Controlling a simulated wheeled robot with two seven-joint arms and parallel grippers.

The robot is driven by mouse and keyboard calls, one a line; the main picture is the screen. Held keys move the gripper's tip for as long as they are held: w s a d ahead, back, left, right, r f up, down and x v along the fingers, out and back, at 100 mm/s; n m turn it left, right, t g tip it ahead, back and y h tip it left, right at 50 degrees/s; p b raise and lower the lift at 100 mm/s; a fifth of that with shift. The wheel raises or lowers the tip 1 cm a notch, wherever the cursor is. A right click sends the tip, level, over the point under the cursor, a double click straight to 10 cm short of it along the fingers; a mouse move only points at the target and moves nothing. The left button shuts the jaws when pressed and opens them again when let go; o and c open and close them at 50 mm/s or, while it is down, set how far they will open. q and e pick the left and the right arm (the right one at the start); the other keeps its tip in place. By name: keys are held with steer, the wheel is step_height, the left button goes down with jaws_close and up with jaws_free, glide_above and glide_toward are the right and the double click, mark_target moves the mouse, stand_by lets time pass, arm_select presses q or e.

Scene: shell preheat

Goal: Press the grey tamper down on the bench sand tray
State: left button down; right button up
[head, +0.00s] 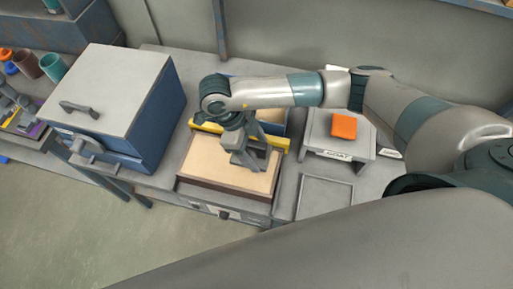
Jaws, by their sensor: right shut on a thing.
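The bench sand tray (189,158) is a brown-framed box of smooth beige sand in the middle of the bench. My right gripper (241,152) reaches down over the right half of the sand and is shut on the grey tamper (262,152). The gripper hides much of the tamper. It is low over the sand, but I cannot tell whether it touches.
A blue-and-grey box with a handled lid (115,80) stands left of the tray. A yellow bar (277,141) lies along the tray's back. At right, an orange block (344,127) sits on a grey stand (322,138), with an empty framed area (326,197) in front.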

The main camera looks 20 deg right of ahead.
mark_target(256, 158)
step_height(256, 158, down, 5)
steer(key=b, duration=0.2)
steer(key=shift+b, duration=0.3)
steer(key=shift+f+b, duration=0.5)
steer(key=shift+f, duration=0.5)
steer(key=shift+f+b, duration=0.5)
stand_by(0.5)
steer(key=shift+s+f+b, duration=0.15)
steer(key=shift+b, duration=0.15)
stand_by(2.0)
steer(key=shift+r+p, duration=1.9)
steer(key=shift+r, duration=1.7)
steer(key=shift+w, duration=0.2)
